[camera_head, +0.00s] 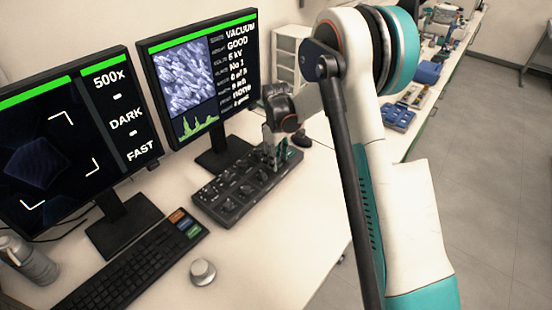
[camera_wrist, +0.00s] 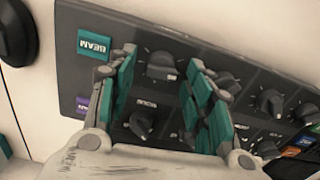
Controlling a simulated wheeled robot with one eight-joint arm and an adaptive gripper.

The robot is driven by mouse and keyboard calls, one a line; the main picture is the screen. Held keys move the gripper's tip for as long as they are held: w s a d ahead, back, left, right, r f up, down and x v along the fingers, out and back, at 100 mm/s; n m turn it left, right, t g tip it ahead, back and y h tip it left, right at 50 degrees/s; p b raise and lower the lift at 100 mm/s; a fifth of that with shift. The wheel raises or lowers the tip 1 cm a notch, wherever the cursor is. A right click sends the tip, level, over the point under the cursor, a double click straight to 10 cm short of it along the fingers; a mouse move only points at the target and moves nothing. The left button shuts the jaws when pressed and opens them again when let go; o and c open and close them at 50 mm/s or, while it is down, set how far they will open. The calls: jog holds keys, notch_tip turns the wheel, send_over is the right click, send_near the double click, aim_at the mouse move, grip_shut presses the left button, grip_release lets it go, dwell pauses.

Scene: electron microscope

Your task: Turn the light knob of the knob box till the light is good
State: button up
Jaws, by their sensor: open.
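The dark knob box (camera_head: 238,212) lies on the white desk in front of the right monitor. In the wrist view the knob box (camera_wrist: 75,72) shows several black knobs, a teal BEAM button (camera_wrist: 95,45) and a purple button. My gripper (camera_head: 275,155) is over the box's far right end. In the wrist view my gripper (camera_wrist: 160,62) is open, its teal-padded fingers on either side of a black knob (camera_wrist: 163,68); contact cannot be told. Another knob (camera_wrist: 142,125) shows nearer my palm. The labels are too small to tell which is the light knob. The left monitor (camera_head: 122,115) reads DARK over a dim picture.
The right monitor (camera_head: 205,80) stands close behind the box. A keyboard (camera_head: 125,265), a round silver knob (camera_head: 203,272) and a grey bottle (camera_head: 28,262) are on the left. A black round object (camera_head: 302,139) sits beyond the box. The front desk right of the silver knob is clear.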

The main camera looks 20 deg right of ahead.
jog(key=c, duration=1)
jog(key=shift+c, duration=0.2)
jog(key=shift+m, duration=0.4)
jog(key=m, duration=0.4)
jog(key=shift+d+m, duration=0.1)
jog(key=shift+m, duration=0.2)
jog(key=m+p, duration=0.1)
jog(key=m, duration=0.4)
jog(key=shift+d, duration=0.1)
jog(key=m, duration=0.5)
jog(key=shift+m, duration=0.4)
jog(key=m, duration=0.4)
jog(key=shift+d+m, duration=0.1)
jog(key=shift+m, duration=0.6)
